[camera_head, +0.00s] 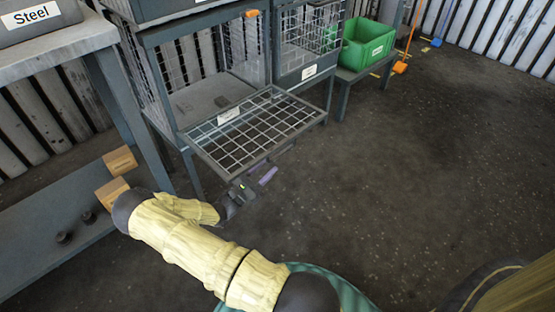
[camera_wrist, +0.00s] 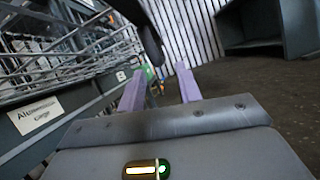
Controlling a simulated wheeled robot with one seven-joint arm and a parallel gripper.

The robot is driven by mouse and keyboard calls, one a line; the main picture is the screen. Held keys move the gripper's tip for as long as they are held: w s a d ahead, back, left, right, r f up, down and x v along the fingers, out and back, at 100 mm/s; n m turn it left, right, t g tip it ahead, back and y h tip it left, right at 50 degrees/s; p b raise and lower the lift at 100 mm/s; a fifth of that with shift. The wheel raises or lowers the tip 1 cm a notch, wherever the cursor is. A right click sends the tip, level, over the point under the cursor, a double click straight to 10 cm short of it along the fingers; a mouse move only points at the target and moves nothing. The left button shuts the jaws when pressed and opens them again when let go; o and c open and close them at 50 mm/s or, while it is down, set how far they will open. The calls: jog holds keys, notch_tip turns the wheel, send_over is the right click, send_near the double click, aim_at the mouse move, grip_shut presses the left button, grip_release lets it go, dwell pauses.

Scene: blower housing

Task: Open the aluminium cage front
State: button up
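The aluminium cage (camera_head: 160,75) is a grey metal frame with mesh sides. Its mesh front (camera_head: 255,130) is hinged down and lies about level, sticking out into the room, so the cage mouth is open. A small label sits on the cage front's inner edge. In the wrist view the label "Aluminium Cage" (camera_wrist: 40,108) shows at the left, on a grey bar below the mesh. My gripper (camera_head: 268,175) is beside and below the outer edge of the lowered front. Its two purple fingers (camera_wrist: 160,90) are spread apart with nothing between them. One finger is partly hidden in the head view.
A second cage (camera_head: 305,40) stands to the right with its front up. A green bin (camera_head: 367,44) sits on a low stand beyond it. A bench with a "Steel" box (camera_head: 38,22) is at the left. The dark floor (camera_head: 430,150) to the right is clear.

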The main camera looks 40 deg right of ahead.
aim_at(275, 160)
jog(key=b+x, duration=0.1)
jog(key=x, duration=0.4)
jog(key=shift+d+f, duration=0.1)
jog(key=shift+d, duration=0.05)
jog(key=shift+w+d+r, duration=0.15)
jog(key=shift+d+r, duration=0.05)
jog(key=shift+d, duration=0.05)
jog(key=shift+a, duration=0.15)
jog(key=shift+s, duration=0.25)
grip_shut()
